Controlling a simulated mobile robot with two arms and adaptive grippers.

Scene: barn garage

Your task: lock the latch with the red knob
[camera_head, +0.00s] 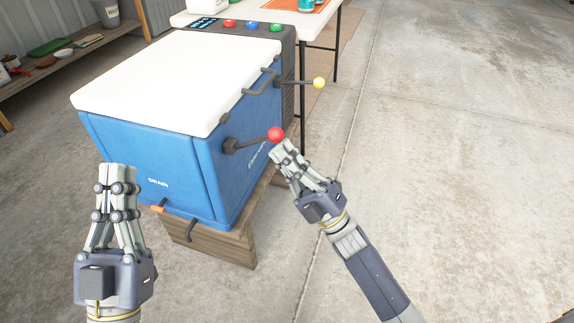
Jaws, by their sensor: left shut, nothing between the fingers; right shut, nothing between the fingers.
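The red knob (276,134) sits at the end of a dark latch lever on the right side of the blue cooler (150,165). The lever's pivot (231,146) is near the cooler's front corner, and the lever points right and slightly up. My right gripper (284,150) is shut, with its fingertips right at the red knob's lower side; I cannot tell whether they touch. A second latch lever with a yellow knob (319,83) is farther back. The white lid (180,80) lies down on the cooler. My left gripper (118,168) is shut and empty, in front of the cooler's left part.
The cooler stands on a wooden base (215,244). Behind it is a dark panel with coloured buttons (252,25) and a white table (325,30). A wooden shelf (90,47) with several items is at the back left. The concrete floor (460,150) on the right is clear.

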